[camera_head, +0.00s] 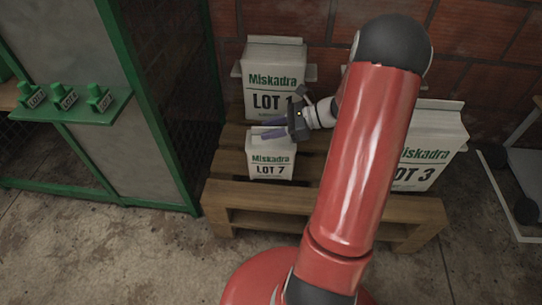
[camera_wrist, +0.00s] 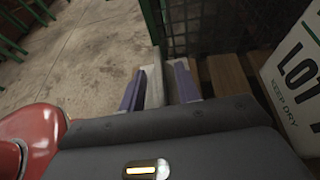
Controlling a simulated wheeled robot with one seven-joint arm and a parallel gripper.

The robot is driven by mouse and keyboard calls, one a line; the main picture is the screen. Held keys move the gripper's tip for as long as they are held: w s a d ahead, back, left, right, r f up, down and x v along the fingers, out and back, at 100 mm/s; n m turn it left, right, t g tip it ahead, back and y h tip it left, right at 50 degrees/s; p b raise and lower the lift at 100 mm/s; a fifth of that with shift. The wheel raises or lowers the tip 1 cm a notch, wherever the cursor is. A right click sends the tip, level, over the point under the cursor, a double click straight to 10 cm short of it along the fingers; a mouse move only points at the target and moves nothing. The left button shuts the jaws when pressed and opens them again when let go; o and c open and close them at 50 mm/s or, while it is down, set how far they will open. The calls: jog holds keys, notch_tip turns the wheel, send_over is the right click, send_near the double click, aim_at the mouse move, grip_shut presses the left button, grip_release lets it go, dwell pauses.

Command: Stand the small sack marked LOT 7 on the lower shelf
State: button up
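The small white sack marked LOT 7 (camera_head: 271,165) stands upright on the front left of a wooden pallet (camera_head: 300,200) in the head view. My gripper (camera_head: 270,129) is at the top of this sack, its two purple fingers pointing left. In the wrist view, the fingers (camera_wrist: 160,85) lie on both sides of a pale strip, probably the sack's top edge. Whether they press on it cannot be told. I cannot make out which surface is the lower shelf. A green ledge (camera_head: 100,117) juts from the green frame at the left.
A larger LOT 1 sack (camera_head: 272,75) stands close behind, also in the wrist view (camera_wrist: 295,75). A LOT 3 sack (camera_head: 425,150) stands right, partly behind my arm. Several green labelled pieces sit on the ledge. A mesh panel (camera_head: 175,90) borders the pallet's left. Concrete floor (camera_head: 90,250) is clear in front.

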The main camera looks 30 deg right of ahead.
jog(key=shift+c, duration=0.4)
grip_shut()
dwell(1.0)
